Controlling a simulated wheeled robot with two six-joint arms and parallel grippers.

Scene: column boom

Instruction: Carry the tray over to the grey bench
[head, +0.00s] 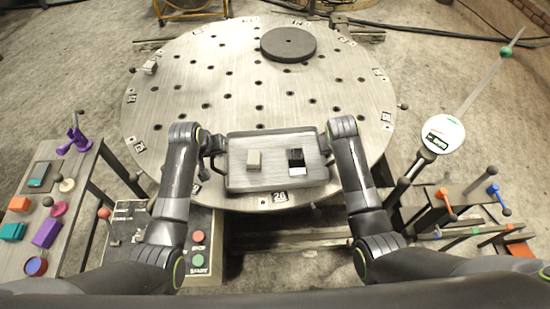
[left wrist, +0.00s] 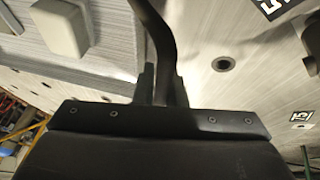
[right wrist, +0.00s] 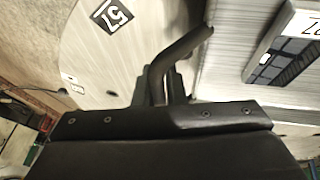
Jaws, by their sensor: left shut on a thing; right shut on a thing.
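A grey tray (head: 275,178) with dark raised edges is at the near edge of the round table, between my arms. It carries a beige block (head: 254,160) and a black-and-white block (head: 296,158). My left gripper (head: 214,148) is shut on the tray's left handle; the dark handle bar (left wrist: 158,35) runs between its fingers in the left wrist view. My right gripper (head: 325,140) is shut on the right handle, whose bent bar (right wrist: 180,52) shows in the right wrist view. I cannot tell whether the tray touches the table. A grey-topped bench (head: 75,178) stands at the left.
The round perforated table (head: 210,90) bears a dark disc (head: 288,44) at the back. The left bench holds several coloured items, including a purple clamp (head: 76,138). A control panel (head: 190,245) is in front. A dial on a post (head: 443,134) and levers stand at the right.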

